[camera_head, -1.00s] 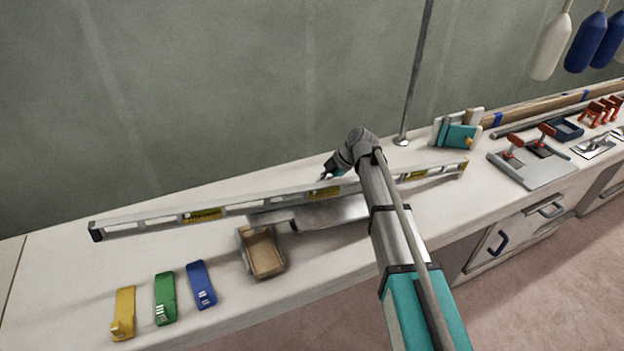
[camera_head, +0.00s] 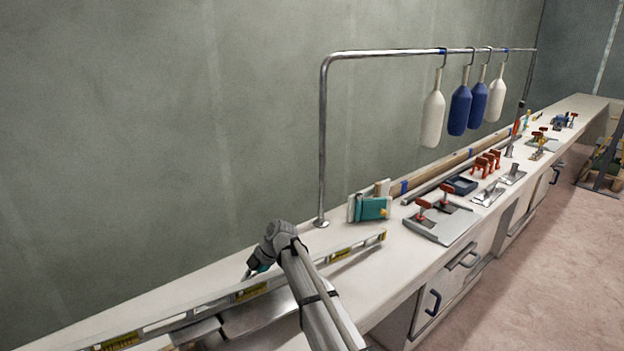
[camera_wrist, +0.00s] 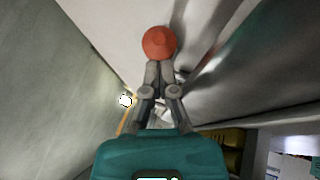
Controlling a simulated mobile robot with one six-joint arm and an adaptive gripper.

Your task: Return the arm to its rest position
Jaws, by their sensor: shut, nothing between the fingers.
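My arm reaches in from the bottom of the head view over the bench, bent at a grey joint. My gripper (camera_head: 251,273) is small and partly hidden there, low beside the long spirit level (camera_head: 250,292). In the wrist view my gripper (camera_wrist: 159,68) shows its two grey fingers closed together, with nothing between them. A round orange-red thing (camera_wrist: 159,42) shows just past the fingertips. I cannot tell what it is, or whether the tips touch it.
The level lies along the bench (camera_head: 110,308). A metal post (camera_head: 322,140) with hanging white and blue fenders (camera_head: 460,110) rises behind. A teal-covered block (camera_head: 370,208) and a grey plate with red-handled tools (camera_head: 440,222) lie to the right. Open floor is at right.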

